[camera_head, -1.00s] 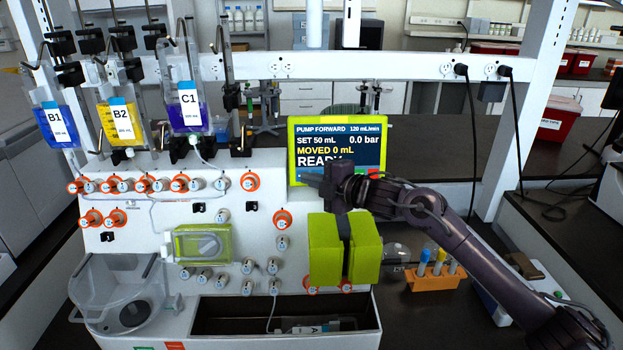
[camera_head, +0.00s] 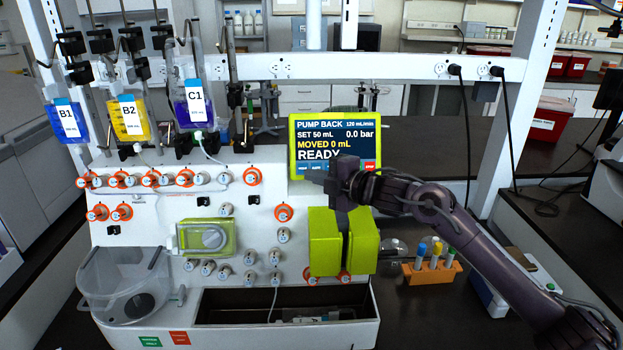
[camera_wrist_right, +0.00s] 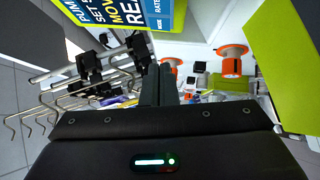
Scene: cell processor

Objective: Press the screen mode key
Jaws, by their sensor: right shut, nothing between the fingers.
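The screen (camera_head: 335,135) has a yellow-green frame and stands on top of the white cell processor (camera_head: 150,230). It reads PUMP BACK, SET 50 mL, MOVED 0 mL and READY. A row of small keys runs along its bottom edge; the mode key (camera_head: 303,167) is blue at the left end. It also shows in the right wrist view (camera_wrist_right: 160,22). My right gripper (camera_head: 312,177) is shut and empty, its fingertips just below the left keys. In the right wrist view the fingertips (camera_wrist_right: 158,70) appear a little apart from the screen's edge. My left gripper is not in view.
A green pump block (camera_head: 325,245) sits below my right gripper. Bags B1, B2 and C1 (camera_head: 195,105) hang at the left. An orange tube rack (camera_head: 430,272) stands to the right, beneath my right arm. A white rail crosses behind the screen.

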